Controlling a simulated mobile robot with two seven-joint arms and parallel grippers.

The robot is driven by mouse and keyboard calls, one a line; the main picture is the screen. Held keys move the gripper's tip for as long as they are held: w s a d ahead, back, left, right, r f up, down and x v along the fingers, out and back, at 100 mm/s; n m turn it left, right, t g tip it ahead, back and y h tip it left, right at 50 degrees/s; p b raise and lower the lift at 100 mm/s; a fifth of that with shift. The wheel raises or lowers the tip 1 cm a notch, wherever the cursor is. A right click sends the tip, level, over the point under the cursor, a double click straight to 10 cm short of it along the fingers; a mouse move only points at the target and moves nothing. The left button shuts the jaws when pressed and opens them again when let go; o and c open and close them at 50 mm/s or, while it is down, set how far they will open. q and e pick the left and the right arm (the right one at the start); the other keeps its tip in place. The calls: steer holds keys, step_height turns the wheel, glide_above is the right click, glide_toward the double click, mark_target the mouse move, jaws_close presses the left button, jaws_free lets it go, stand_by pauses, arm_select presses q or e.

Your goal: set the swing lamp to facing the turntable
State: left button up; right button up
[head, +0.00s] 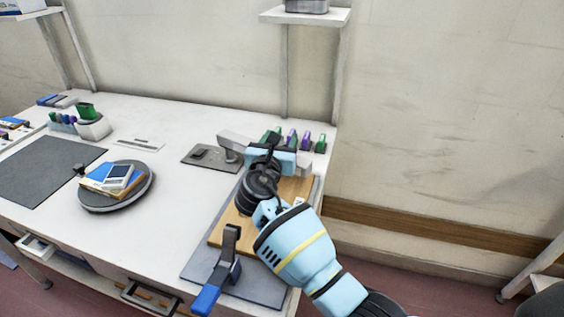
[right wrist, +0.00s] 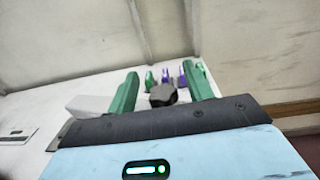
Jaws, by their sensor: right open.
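The swing lamp has a dark base plate (head: 205,160) with a short post, and a pale grey arm (head: 234,142) reaching right behind my right gripper. Its arm also shows at the left in the right wrist view (right wrist: 88,103). My right gripper (head: 284,142) is open over the lamp's right part, which it largely hides. In the right wrist view, a dark knob (right wrist: 163,95) shows between the two green fingers; contact cannot be told. The round grey turntable (head: 98,207) is left of the lamp, carrying a blue and tan stack with a white device. My left gripper is not in view.
A wooden board (head: 224,235) on a grey mat (head: 200,268) lies below my right arm, with a blue-handled clamp (head: 222,272). Green and purple items (head: 306,141) stand at the back right. A dark mat (head: 45,170) lies left. The table between turntable and board is clear.

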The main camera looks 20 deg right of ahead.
step_height(320, 180, up, 2)
steer(key=shift+r, duration=0.2)
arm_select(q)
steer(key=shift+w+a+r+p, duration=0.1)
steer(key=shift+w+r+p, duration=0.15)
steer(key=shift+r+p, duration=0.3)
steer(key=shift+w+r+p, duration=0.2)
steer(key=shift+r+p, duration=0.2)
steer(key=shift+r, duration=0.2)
arm_select(e)
steer(key=s+a, duration=0.4)
steer(key=s, duration=1.1)
steer(key=shift+s+r, duration=0.25)
steer(key=shift+r, duration=0.1)
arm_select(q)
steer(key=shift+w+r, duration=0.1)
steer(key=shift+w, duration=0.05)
